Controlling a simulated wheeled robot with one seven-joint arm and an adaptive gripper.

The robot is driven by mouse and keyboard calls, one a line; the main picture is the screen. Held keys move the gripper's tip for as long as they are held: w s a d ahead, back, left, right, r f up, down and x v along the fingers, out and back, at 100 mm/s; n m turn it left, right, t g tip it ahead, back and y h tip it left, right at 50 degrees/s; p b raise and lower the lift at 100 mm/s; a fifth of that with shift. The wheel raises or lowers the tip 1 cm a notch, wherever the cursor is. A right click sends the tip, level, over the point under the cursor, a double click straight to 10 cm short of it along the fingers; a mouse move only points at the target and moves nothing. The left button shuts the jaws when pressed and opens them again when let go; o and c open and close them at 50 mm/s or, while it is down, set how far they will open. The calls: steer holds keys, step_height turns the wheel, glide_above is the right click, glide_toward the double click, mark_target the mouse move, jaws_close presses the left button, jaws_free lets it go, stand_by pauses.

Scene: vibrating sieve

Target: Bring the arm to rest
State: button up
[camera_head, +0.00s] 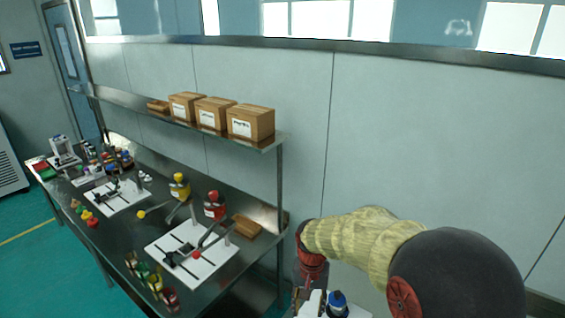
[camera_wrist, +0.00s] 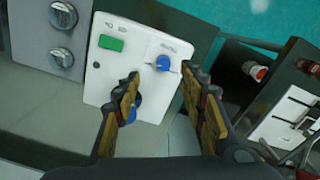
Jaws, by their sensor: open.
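My gripper (camera_wrist: 160,78) is open and empty in the wrist view, its two fingers apart in front of a white control panel (camera_wrist: 150,28). The panel carries a green rectangular button (camera_wrist: 111,43) and a blue knob (camera_wrist: 163,63). A second dark blue knob is partly hidden behind the left finger. In the head view my arm, in a yellowish sleeve, reaches in from the lower right. The gripper is low there and hard to make out, near a white surface with a blue part (camera_head: 337,300).
A dark steel bench (camera_head: 135,212) stands on the left with white trays, bottles and tools. Its shelf (camera_head: 140,104) holds three cardboard boxes (camera_head: 212,113). In the wrist view, silver knobs (camera_wrist: 62,14) are at left and a red-capped part (camera_wrist: 258,71) at right. Green floor shows left.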

steer(key=s+d+r+n+t+b, duration=0.1)
steer(key=s+d+r+t+b, duration=0.2)
steer(key=s, duration=0.8)
steer(key=s+d+r+n+t+b, duration=0.1)
steer(key=s+d+r+t+b, duration=0.2)
steer(key=s+d+r, duration=0.5)
steer(key=shift+s+r+n+b, duration=0.4)
steer(key=shift+s+r+b, duration=0.35)
steer(key=shift+s+r, duration=0.85)
